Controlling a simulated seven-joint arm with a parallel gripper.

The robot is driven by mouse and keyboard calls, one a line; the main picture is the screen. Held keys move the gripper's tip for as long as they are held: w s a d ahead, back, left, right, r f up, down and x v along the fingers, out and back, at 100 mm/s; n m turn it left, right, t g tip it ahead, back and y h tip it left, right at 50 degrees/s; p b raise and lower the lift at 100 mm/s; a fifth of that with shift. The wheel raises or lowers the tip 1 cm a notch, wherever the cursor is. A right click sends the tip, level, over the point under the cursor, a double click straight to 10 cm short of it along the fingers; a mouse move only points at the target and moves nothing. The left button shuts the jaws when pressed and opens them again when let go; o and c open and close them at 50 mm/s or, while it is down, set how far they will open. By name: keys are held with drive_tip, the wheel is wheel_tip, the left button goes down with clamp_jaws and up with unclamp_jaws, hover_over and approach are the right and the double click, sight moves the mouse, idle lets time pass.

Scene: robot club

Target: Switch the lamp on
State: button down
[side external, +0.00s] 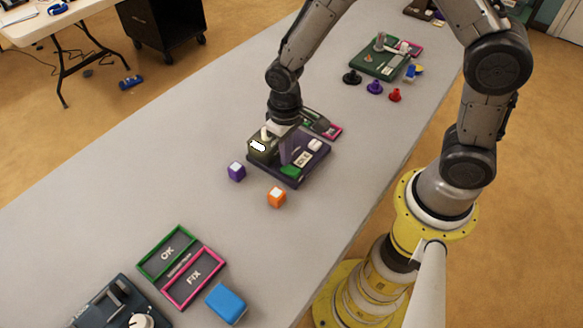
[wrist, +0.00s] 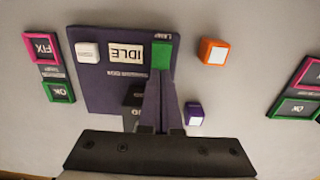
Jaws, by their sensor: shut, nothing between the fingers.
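A purple panel (side external: 307,157) lies on the bench below my gripper; it also shows in the wrist view (wrist: 95,90). It bears a plate reading IDLE (wrist: 126,53), a white key (wrist: 87,52) and a green square piece (wrist: 161,55) beside a small label that seems to read LAMP. A dark block (wrist: 132,95) is partly hidden behind my fingers. My gripper (wrist: 160,74) is shut and empty, pointing down with its tips at the near edge of the green piece; whether they touch it I cannot tell. In the side view, my gripper (side external: 286,163) stands over the panel.
An orange cube (side external: 277,197) and a purple cube (side external: 237,171) lie close to the panel. Green and pink framed trays (side external: 168,252) and a blue block (side external: 226,303) lie farther off. Another green board (side external: 375,62) stands up the bench.

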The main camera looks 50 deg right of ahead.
drive_tip(key=shift+r, duration=2.65)
wheel_tip(320, 180, up, 7)
drive_tip(key=t, duration=0.2)
hover_over(287, 167)
drive_tip(key=w+d, duration=0.1)
drive_tip(key=d, duration=0.1)
drive_tip(key=s+d+r+m+t, duration=0.1)
drive_tip(key=s+d+r+t, duration=0.3)
drive_tip(key=r, duration=0.5)
drive_tip(key=s+d+r+n, duration=0.1)
drive_tip(key=s, duration=1.2)
drive_tip(key=shift+s+d+r, duration=0.15)
drive_tip(key=shift+s+r, duration=0.2)
drive_tip(key=shift+s, duration=0.05)
